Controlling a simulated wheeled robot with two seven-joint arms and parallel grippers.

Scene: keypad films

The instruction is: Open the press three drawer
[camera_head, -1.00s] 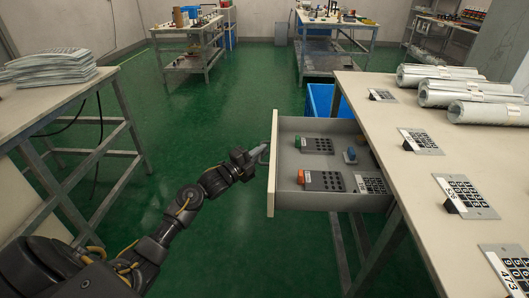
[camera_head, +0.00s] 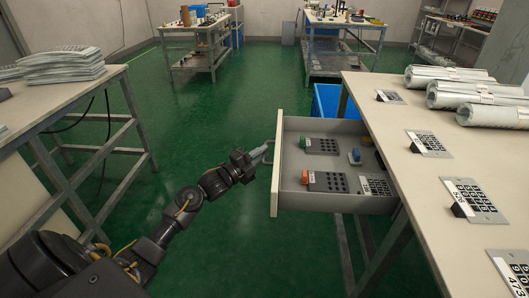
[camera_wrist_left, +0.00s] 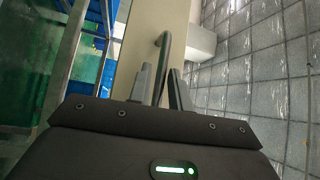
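The drawer (camera_head: 276,190) stands pulled well out from under the right-hand workbench, its pale front facing left. Its grey handle (camera_head: 269,152) is on that front; it also shows in the left wrist view (camera_wrist_left: 164,48). My left gripper (camera_head: 258,157) is at the handle. In the left wrist view, the fingers of my left gripper (camera_wrist_left: 161,80) lie on either side of the handle bar and look closed on it. No label naming the drawer is readable. My right gripper is not in view.
In the drawer lie dark keypad panels (camera_head: 328,181), a white-keyed panel (camera_head: 376,186) and a blue piece (camera_head: 355,155). The right workbench (camera_head: 395,130) carries keypad plates and rolled films (camera_head: 440,74). A left table (camera_head: 50,103) holds stacked sheets. Green floor between is clear.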

